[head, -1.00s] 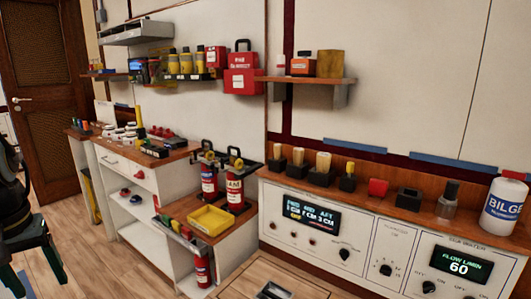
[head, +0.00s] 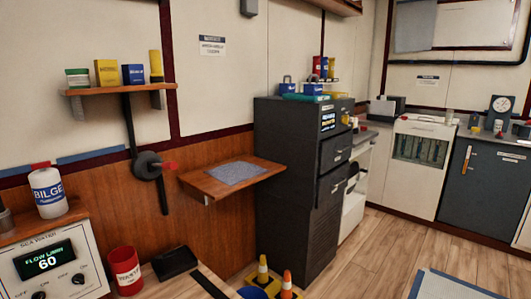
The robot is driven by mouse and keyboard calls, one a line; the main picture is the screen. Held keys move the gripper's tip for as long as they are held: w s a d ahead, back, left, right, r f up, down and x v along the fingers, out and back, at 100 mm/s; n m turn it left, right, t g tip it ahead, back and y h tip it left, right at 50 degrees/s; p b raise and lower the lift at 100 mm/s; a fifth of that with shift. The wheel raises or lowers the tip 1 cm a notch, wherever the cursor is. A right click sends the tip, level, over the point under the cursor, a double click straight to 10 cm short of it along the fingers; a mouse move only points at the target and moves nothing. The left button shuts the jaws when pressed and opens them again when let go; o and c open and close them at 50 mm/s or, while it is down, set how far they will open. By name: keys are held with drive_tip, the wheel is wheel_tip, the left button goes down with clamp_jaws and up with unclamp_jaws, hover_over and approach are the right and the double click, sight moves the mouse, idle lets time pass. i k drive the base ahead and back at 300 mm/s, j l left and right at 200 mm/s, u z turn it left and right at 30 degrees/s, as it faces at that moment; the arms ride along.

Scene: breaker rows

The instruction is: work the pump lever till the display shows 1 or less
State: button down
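A display (head: 45,259) on a white panel at the lower left of the head view reads "FLOW L/MIN 60". A dark round hub (head: 147,166) with a short red-ended handle pointing right is mounted on the wooden wall, on a black vertical pipe; I cannot tell whether it is the pump lever. A small lit display (head: 328,118) is on the dark cabinet, its text too small to read. My gripper is not in view.
A white BILGE bottle (head: 48,192) stands above the flow panel. A wooden wall shelf (head: 205,182) juts out beside the hub. Wooden floor (head: 375,245) at right is mostly clear.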

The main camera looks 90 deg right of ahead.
sight(165, 165)
drive_tip(key=z, duration=1)
drive_tip(key=i+l, duration=0.1)
drive_tip(key=l, duration=1)
drive_tip(key=i+l, duration=0.15)
drive_tip(key=l, duration=0.4)
drive_tip(key=i+l, duration=0.1)
drive_tip(key=l, duration=0.45)
